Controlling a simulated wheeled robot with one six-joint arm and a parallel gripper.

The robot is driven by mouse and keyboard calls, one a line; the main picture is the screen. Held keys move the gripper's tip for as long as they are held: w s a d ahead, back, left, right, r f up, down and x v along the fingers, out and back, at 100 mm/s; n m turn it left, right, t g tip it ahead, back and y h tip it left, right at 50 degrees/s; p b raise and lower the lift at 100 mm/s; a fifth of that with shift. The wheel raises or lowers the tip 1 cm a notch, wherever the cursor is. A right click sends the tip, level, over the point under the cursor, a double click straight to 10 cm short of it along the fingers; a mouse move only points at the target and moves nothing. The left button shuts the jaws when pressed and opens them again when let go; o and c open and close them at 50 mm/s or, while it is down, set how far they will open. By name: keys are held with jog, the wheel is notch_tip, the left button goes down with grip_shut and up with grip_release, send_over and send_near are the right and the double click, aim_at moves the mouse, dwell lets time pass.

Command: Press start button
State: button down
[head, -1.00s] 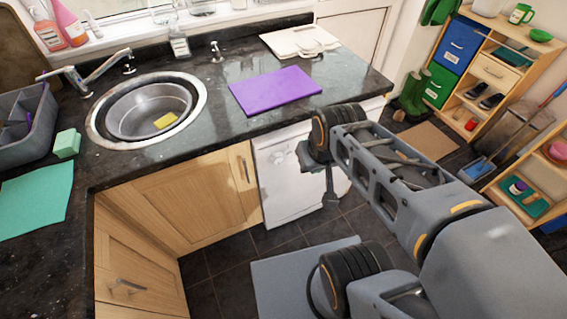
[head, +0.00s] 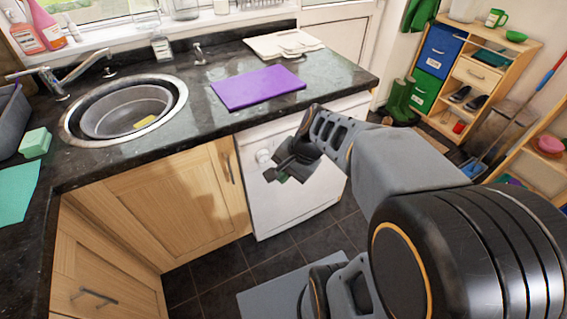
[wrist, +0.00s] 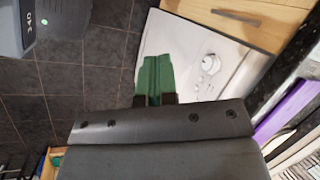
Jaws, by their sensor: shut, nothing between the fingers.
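The white appliance (head: 290,205) stands under the counter, its front facing me. A round dial (head: 263,156) shows on its upper left front; the dial also shows in the wrist view (wrist: 209,64), with small marks near it too small to make out. I cannot tell which mark is the start button. My gripper (head: 277,176) is in front of the appliance's upper front, right of and below the dial in the head view. In the wrist view its green fingers (wrist: 153,72) are together and empty, left of the dial. Contact with the front cannot be told.
The dark counter edge (head: 225,131) overhangs above the appliance, with a purple board (head: 258,87) on top. A wooden cupboard (head: 165,205) adjoins on the left. Tiled floor (head: 215,270) is clear before it. Shelves (head: 480,75) stand at the far right.

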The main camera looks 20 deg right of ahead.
jog(key=w+d+f+m+t+y+b, duration=0.2)
jog(key=w+d+f+m+b, duration=0.3)
jog(key=f+m, duration=0.3)
jog(key=w+d+f+m+t+y+b, duration=0.2)
jog(key=w+d+f+m+t+b, duration=0.2)
jog(key=f+m, duration=0.5)
jog(key=w+d+m+b, duration=0.2)
jog(key=d+b, duration=0.1)
jog(key=shift+w+f+t+b, duration=0.25)
jog(key=shift+f+t+b, duration=0.05)
jog(key=shift+a, duration=0.1)
jog(key=w+a, duration=0.1)
jog(key=w, duration=0.7)
jog(key=shift+w, duration=0.3)
